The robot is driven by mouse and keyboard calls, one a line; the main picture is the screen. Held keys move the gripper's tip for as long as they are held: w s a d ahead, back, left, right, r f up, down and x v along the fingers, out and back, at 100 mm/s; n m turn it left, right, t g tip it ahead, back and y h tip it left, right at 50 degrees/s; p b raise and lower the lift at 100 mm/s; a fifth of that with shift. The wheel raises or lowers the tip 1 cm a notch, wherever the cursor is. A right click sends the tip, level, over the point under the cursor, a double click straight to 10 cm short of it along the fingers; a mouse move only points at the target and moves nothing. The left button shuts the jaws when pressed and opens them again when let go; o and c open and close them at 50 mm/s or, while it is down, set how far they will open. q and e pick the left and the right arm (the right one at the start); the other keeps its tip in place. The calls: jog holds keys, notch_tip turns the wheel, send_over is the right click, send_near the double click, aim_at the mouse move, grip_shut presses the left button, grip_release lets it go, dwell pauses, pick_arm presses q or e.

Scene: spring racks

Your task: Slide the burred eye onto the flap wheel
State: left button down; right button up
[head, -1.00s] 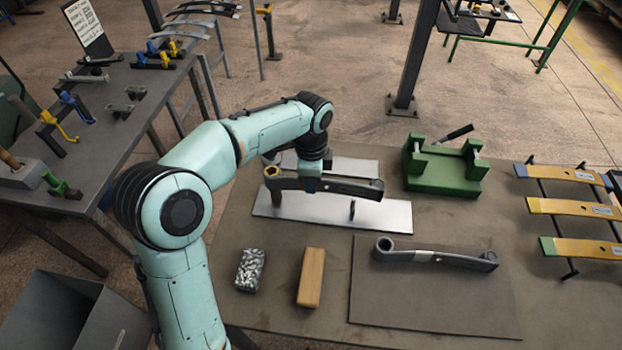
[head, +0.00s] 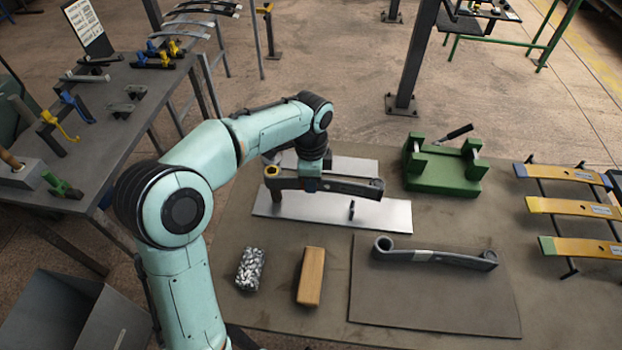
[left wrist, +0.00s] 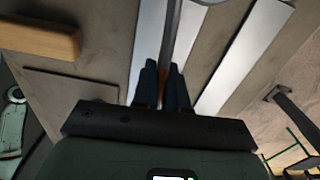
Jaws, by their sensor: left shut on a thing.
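My left gripper (head: 312,184) is shut on a dark spring leaf (head: 350,187), held level above bright metal plates. The leaf also shows in the left wrist view (left wrist: 172,30), between the two dark fingers (left wrist: 161,88). A dark upright post (head: 276,197) stands below that end. I cannot tell whether the yellow part is the flap wheel, or whether the eye is around it or above it. My right gripper is not in view.
Another leaf with an eye (head: 435,255) lies on a dark mat (head: 430,300). A wooden block (head: 310,277) and a speckled block (head: 250,269) lie at the front. A green fixture (head: 443,168) and a rack of coloured leaves (head: 573,208) stand to the right.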

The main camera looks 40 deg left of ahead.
aim_at(311, 207)
pick_arm(q)
jog(key=shift+r, duration=0.15)
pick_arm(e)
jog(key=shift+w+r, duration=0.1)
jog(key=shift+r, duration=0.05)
pick_arm(q)
jog(key=shift+f+b, duration=2.1)
jog(key=shift+f, duration=1.8)
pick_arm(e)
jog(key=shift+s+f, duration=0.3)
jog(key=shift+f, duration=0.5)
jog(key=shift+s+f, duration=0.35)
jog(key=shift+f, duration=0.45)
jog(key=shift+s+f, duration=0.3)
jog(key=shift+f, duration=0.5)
pick_arm(q)
jog(key=c, duration=1.1)
grip_release()
jog(key=shift+f, duration=0.1)
notch_tip(311, 207, up, 14)
jog(key=shift+f+p, duration=0.2)
jog(key=shift+p, duration=1.05)
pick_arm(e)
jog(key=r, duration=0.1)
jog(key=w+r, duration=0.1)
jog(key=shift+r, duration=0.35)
